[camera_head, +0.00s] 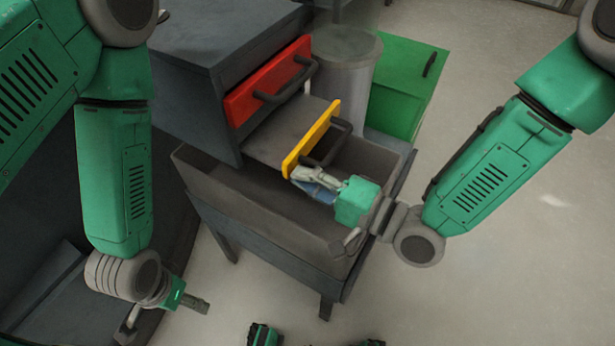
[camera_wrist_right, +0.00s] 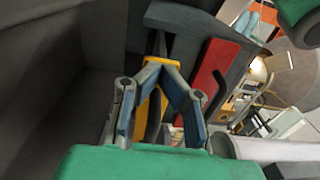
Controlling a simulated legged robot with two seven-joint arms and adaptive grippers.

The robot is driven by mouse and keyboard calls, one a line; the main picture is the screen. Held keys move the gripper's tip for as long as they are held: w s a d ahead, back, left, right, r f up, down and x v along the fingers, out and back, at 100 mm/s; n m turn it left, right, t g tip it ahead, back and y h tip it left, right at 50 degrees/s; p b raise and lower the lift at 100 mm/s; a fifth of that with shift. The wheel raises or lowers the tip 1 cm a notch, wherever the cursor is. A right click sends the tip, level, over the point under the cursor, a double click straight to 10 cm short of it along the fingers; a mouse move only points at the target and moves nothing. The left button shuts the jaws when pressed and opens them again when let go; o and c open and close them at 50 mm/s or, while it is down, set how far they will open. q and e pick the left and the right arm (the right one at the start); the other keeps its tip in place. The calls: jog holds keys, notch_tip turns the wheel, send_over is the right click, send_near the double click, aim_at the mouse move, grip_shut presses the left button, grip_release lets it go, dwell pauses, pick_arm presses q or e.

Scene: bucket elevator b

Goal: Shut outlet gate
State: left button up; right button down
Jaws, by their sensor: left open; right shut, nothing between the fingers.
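A yellow gate (camera_head: 312,139) with a dark bar handle (camera_head: 338,138) stands out from the grey housing at the end of a grey slide plate (camera_head: 285,135). A red gate (camera_head: 268,83) with a similar handle sits above it, closer to the housing. My right gripper (camera_head: 305,180) is shut and empty, just below and in front of the yellow gate's lower edge. In the right wrist view its fingertips (camera_wrist_right: 155,65) meet in front of the yellow gate (camera_wrist_right: 148,105); whether they touch it I cannot tell. My left gripper (camera_head: 160,316) is open and empty at lower left, away from the gates.
An open grey bin (camera_head: 240,204) on a dark stand lies below the gates, and my right gripper is over it. A grey cylinder (camera_head: 344,70) and a green box (camera_head: 405,85) stand behind. The floor at right is clear.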

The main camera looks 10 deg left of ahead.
aim_at(261, 157)
jog(key=x, duration=0.8)
jog(key=shift+s+a+f+b, duration=0.1)
jog(key=shift+s+a+b, duration=0.05)
jog(key=shift+b, duration=0.25)
jog(key=shift+a, duration=0.1)
